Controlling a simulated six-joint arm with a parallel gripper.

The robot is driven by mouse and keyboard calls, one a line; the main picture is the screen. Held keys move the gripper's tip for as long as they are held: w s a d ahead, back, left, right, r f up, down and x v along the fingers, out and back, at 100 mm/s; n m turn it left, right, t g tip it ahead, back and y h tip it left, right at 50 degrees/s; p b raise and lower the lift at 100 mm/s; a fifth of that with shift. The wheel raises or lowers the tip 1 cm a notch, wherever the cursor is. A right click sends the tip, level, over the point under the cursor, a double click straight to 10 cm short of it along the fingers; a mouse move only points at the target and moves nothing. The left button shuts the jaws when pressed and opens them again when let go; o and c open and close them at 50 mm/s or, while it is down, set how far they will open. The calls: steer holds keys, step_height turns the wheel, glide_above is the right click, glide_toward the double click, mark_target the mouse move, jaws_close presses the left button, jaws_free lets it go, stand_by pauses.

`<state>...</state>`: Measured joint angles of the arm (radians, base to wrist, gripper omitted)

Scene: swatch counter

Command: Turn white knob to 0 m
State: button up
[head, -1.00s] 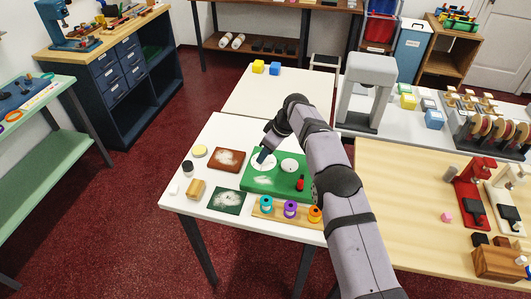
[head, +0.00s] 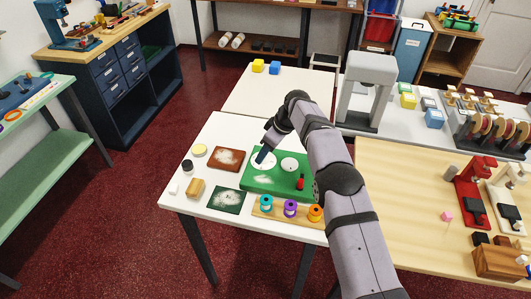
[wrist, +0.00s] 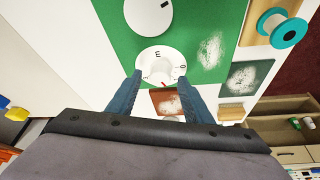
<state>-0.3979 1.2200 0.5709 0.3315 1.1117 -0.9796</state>
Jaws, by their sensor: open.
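The white knob (wrist: 158,67) sits on a round white dial (wrist: 155,53) on a green board (head: 239,184). In the wrist view the dial shows an "m" at its top and a "0" at its right. A small red mark shows at the dial's lower side. My gripper (wrist: 160,78) is open, with one finger on each side of the knob; I cannot tell whether they touch it. In the head view my gripper (head: 261,158) is low over the left dial and hides part of it.
A second white dial (head: 289,164) is beside it on the board, with a red-handled item (head: 300,183) near. Spools (head: 290,208) stand along the front edge. A brown swatch (head: 226,160) and a dark green swatch (head: 226,201) lie left of the board.

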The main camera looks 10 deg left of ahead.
steer(key=b+v, duration=0.2)
steer(key=v, duration=0.4)
steer(key=shift+r, duration=0.2)
steer(key=shift+s+d, duration=0.1)
steer(key=shift+d, duration=0.05)
